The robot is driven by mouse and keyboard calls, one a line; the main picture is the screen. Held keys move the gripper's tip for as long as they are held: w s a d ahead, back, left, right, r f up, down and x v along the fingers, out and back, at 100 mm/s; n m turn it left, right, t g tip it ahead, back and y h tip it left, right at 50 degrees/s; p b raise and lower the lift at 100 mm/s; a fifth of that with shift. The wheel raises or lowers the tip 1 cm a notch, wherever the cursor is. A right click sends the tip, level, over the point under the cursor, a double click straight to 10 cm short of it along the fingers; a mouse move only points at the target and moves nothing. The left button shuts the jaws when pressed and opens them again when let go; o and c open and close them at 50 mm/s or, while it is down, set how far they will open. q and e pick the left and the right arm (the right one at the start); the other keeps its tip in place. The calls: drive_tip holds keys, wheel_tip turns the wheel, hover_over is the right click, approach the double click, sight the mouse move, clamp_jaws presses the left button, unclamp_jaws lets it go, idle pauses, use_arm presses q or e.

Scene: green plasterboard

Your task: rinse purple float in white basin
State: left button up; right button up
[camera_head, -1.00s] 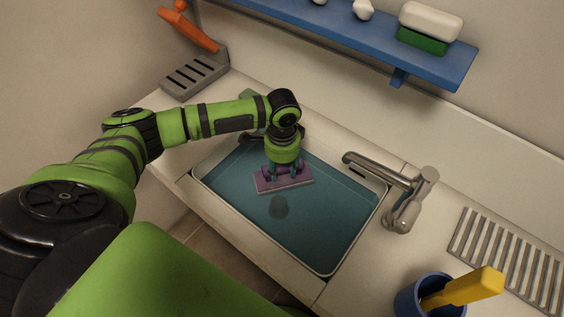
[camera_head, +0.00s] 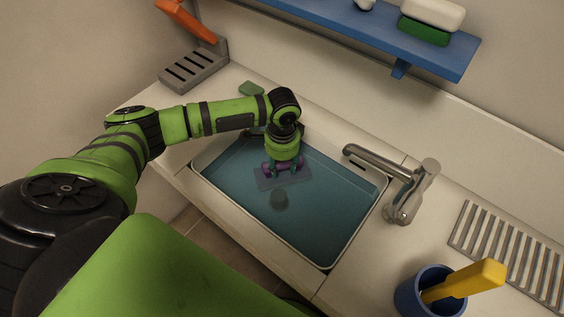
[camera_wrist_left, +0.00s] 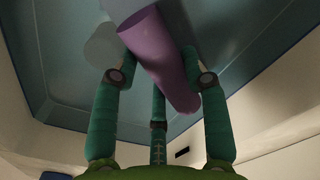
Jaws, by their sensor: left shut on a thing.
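The white basin (camera_head: 361,226) is set in the counter and holds blue-green water. My left gripper (camera_head: 283,168) points down into the basin's back left part, shut on the handle of the purple float (camera_head: 268,167). The float's flat plate (camera_head: 268,181) looks dark and bluish, under the water. In the left wrist view, the purple handle (camera_wrist_left: 160,50) lies slanted between the fingers (camera_wrist_left: 158,64). The gripper hides part of the handle. My right gripper is not in view.
A metal tap (camera_head: 405,190) stands at the basin's right edge. A blue cup with a yellow-handled tool (camera_head: 465,285) and a slatted rack (camera_head: 510,250) are at right. A grey slotted block (camera_head: 194,70) and a green piece (camera_head: 250,88) lie behind. A blue shelf (camera_head: 380,38) hangs above.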

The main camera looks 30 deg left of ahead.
use_arm(q)
drive_tip(key=shift+f, duration=0.35)
drive_tip(key=shift+r, duration=0.15)
idle(0.5)
wheel_tip(320, 180, up, 10)
drive_tip(key=p, duration=1.1)
drive_tip(key=shift+p, duration=0.4)
idle(0.5)
drive_tip(key=shift+r+p, duration=1.75)
drive_tip(key=shift+r, duration=0.65)
